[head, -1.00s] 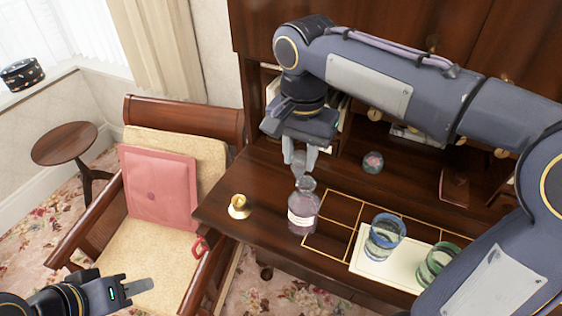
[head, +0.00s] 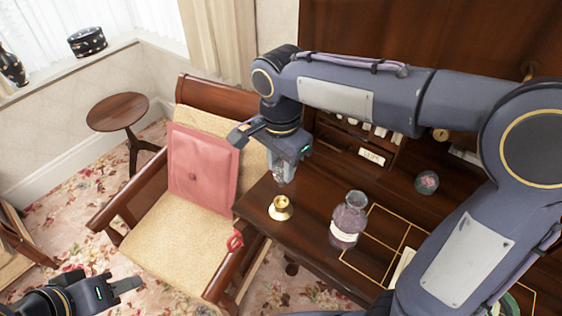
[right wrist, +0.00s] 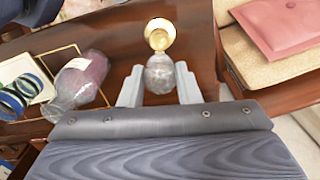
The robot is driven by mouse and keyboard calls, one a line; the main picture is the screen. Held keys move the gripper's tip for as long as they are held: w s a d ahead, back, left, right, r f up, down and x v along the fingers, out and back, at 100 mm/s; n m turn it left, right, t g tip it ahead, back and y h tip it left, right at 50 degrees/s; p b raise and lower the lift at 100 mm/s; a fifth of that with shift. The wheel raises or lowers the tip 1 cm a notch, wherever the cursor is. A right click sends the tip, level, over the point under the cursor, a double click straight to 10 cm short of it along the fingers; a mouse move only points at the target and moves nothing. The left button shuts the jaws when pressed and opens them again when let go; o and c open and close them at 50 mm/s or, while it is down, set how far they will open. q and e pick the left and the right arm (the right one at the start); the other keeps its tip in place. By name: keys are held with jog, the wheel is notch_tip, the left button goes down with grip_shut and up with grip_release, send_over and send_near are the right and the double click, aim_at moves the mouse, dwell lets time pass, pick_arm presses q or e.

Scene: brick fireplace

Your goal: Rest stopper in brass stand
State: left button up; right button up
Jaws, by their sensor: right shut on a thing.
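My right gripper (head: 284,172) is shut on the clear glass stopper (right wrist: 160,74) and holds it above the desk. The stopper sits between both fingers in the right wrist view. The small brass stand (head: 280,208) stands on the desk near its left edge, just below the gripper in the head view. In the right wrist view the brass stand (right wrist: 160,30) lies just beyond the stopper, whose far end overlaps its edge in the picture; I cannot tell whether they touch. My left gripper (head: 135,284) is at the lower left, away from the desk; its finger gap is not clear.
An open purple bottle (head: 348,222) with a label stands right of the stand. Gold lines (head: 400,237) mark the desk beside it. A round glass object (head: 427,182) sits further back. A chair with a pink cushion (head: 203,168) is left of the desk.

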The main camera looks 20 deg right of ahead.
aim_at(281, 183)
jog(key=shift+f+b, duration=2.1)
jog(key=shift+f, duration=0.8)
jog(key=shift+f+b, duration=1.05)
jog(key=shift+f, duration=0.55)
jog(key=o, duration=0.9)
jog(key=shift+r, duration=0.1)
jog(key=shift+r, duration=0.1)
